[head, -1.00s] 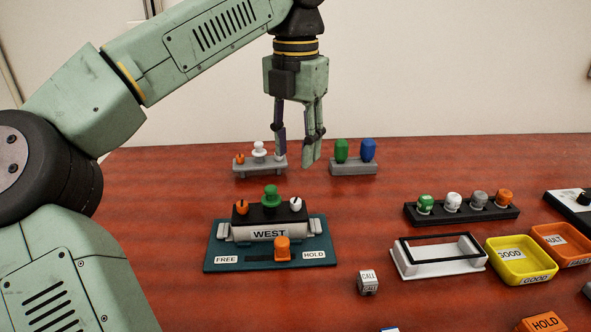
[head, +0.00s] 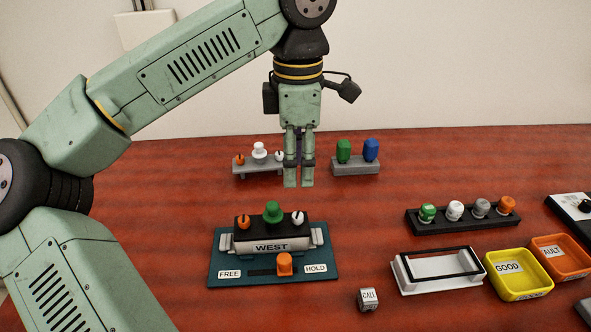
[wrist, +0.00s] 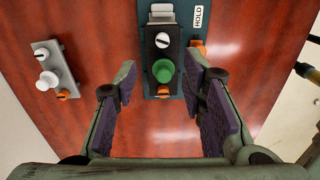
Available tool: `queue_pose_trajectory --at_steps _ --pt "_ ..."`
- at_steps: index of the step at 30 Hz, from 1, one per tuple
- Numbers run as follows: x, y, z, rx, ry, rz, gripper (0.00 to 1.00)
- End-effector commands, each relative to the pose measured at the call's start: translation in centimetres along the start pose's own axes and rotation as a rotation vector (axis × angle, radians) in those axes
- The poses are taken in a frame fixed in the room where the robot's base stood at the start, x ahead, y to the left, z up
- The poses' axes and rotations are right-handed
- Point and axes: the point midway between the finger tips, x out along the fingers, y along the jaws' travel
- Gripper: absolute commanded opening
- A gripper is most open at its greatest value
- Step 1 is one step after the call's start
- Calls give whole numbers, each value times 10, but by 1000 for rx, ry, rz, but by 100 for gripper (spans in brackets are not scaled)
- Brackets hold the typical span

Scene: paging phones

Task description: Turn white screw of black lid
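The black lid (head: 257,222) lies on the WEST unit, with a green knob (head: 273,211) in its middle. The white screw (head: 298,217) is at the lid's right end, and an orange screw (head: 243,222) is at the left end. In the wrist view the white screw (wrist: 163,40) is at the far end of the lid, beyond the green knob (wrist: 163,71). My gripper (head: 298,186) hangs pointing down above the table, behind the lid in the head view.
A grey stand (head: 258,168) with white and orange pieces is behind the lid to the left. Another stand (head: 356,168) holds green and blue knobs. An orange slider (head: 284,263) stands at the unit's front. A black rack (head: 463,218) and yellow tray (head: 519,280) are to the right.

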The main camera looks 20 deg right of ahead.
Motion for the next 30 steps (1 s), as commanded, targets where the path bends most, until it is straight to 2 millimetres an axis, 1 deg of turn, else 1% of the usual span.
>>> queue_pose_trajectory --at_steps 1,5,8,15,18,21,24,30 --pt "-2 -4 0 48 -3 3 38" --pt "9 -6 0 86 -3 5 38" --pt "24 -6 0 85 -3 2 38" --pt "69 -6 0 82 -4 2 38" --pt "86 -6 1 82 -5 2 38" --pt "98 -6 0 81 -3 3 38" --pt "105 -6 1 81 -4 5 38" --pt "110 -5 1 80 -3 6 38"
